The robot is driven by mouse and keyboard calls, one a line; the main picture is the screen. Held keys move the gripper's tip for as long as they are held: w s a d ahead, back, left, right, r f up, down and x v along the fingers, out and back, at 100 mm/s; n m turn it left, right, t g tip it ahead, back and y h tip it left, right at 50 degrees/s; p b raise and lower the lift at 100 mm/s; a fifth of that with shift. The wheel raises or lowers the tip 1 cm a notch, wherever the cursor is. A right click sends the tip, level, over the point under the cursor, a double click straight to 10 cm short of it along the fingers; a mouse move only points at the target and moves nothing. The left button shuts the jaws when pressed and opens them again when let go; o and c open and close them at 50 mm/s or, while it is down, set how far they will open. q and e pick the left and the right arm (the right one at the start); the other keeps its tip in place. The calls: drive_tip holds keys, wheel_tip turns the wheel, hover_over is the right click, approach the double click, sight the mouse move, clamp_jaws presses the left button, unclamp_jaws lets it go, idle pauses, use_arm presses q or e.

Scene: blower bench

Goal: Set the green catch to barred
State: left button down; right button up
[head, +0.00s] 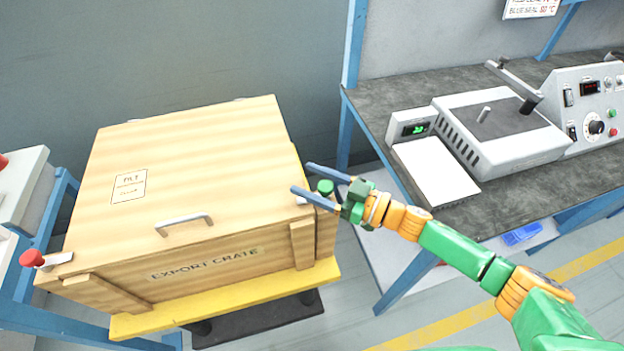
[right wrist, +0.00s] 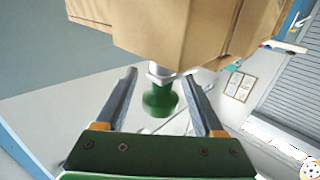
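The green catch (head: 325,187) is a knob on a pale metal lever at the right side of the wooden export crate (head: 200,150). My right gripper (head: 302,179) is open at that side, with one finger to each side of the green knob. In the right wrist view the green catch (right wrist: 160,99) hangs between the two spread fingers of the gripper (right wrist: 160,74), with gaps showing on both sides. Its lever is partly hidden by a finger in the head view, so I cannot tell its setting. My left gripper is not in view.
A red-knobbed catch (head: 33,258) sits at the crate's left front corner. The crate stands on a yellow pallet (head: 225,297). A workbench (head: 385,100) with a sealing machine (head: 500,130) stands to the right, close to my right arm. The crate lid has a handle (head: 184,222).

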drive_tip(key=b+v, duration=0.1)
drive_tip(key=v, duration=0.6)
idle(0.3)
